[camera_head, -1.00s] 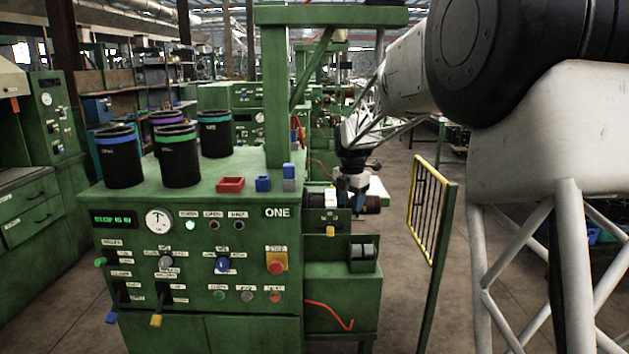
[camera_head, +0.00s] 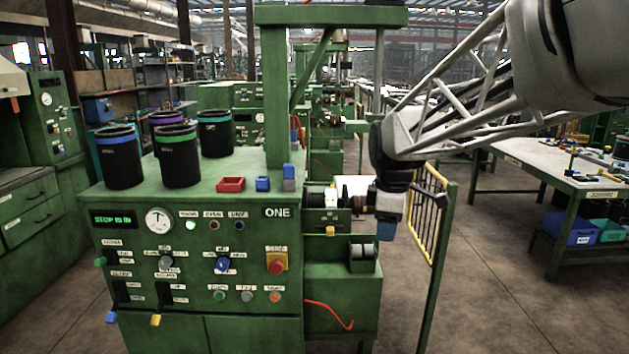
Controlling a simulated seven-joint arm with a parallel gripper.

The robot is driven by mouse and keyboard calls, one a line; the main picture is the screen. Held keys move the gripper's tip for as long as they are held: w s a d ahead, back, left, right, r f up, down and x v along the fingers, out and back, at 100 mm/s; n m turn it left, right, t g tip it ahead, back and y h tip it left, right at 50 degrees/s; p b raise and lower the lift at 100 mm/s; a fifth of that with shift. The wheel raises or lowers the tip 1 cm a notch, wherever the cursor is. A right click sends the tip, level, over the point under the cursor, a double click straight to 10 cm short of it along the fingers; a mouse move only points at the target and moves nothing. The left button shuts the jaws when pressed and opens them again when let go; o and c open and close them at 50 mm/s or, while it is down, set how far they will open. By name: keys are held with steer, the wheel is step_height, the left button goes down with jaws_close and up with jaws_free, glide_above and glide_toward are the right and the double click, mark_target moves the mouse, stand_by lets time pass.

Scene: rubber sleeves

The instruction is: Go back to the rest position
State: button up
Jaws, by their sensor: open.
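My gripper (camera_head: 387,229) hangs at the end of my arm, to the right of the green machine marked ONE (camera_head: 230,280). It points down in front of the yellow-edged guard gate (camera_head: 428,215) and appears apart from the machine. Its fingers are small and dark here, and nothing shows held in them.
Several black cups with coloured bands (camera_head: 120,158), a red tray (camera_head: 231,184) and blue blocks (camera_head: 262,184) stand on the machine top. The open gate is close to my gripper. A white-topped table (camera_head: 560,165) with blue bins (camera_head: 575,226) stands right. Floor between is clear.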

steer(key=s+d+f+m, duration=0.1)
steer(key=s+m, duration=0.4)
steer(key=s, duration=0.5)
steer(key=s+d+f+m, duration=0.1)
steer(key=s+f+m, duration=0.3)
steer(key=s, duration=0.5)
steer(key=s+d+f+m+t, duration=0.1)
steer(key=s+f+m, duration=0.1)
steer(key=s+m, duration=0.4)
steer(key=s, duration=0.4)
steer(key=shift+s+f, duration=0.3)
